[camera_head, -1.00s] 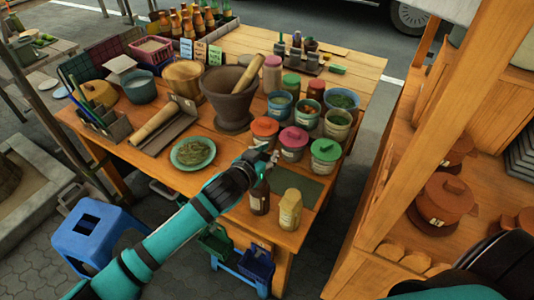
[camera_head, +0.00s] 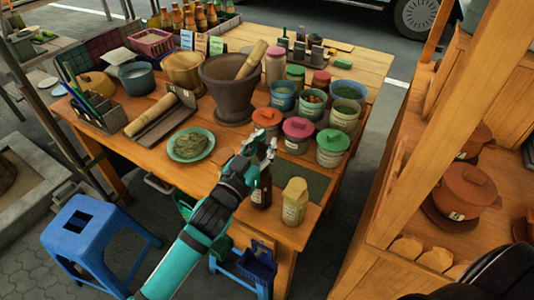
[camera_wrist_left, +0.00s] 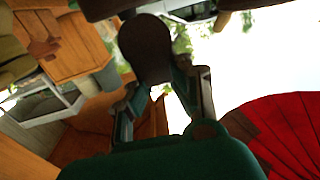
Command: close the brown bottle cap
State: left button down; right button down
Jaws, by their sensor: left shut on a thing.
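The brown bottle (camera_head: 262,191) stands upright at the front edge of the wooden table, left of a beige-capped jar (camera_head: 294,203). In the left wrist view, which is upside down, a dark brown rounded piece, which looks like the bottle cap (camera_wrist_left: 147,48), sits between the fingers (camera_wrist_left: 162,100). The gripper is shut on it. Whether the cap sits fully on the neck cannot be seen.
Lidded pots, red (camera_head: 267,118), pink (camera_head: 297,131) and green (camera_head: 332,146), stand just behind the bottle. A plate of greens (camera_head: 190,145) lies to the left, and the clay mortar (camera_head: 228,88) is farther back. A wooden shelf (camera_head: 410,200) rises at the right.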

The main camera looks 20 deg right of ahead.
pick_arm(q)
jog(key=b, duration=0.1)
jog(key=t+h+b, duration=0.1)
jog(key=shift+s+a+f+b, duration=0.3)
jog(key=shift+s+a+r+h+b, duration=0.1)
jog(key=shift+a+r+h+b, duration=0.1)
jog(key=shift+h+b, duration=0.2)
pick_arm(e)
jog(key=shift+d+f, duration=0.1)
jog(key=shift+f, duration=2.25)
pick_arm(q)
jog(key=c, duration=1.1)
grip_release()
jog(key=v, duration=1.2)
jog(key=shift+s+d+f, duration=0.1)
jog(key=shift+d+f, duration=0.05)
pick_arm(e)
jog(key=c, duration=2)
grip_release()
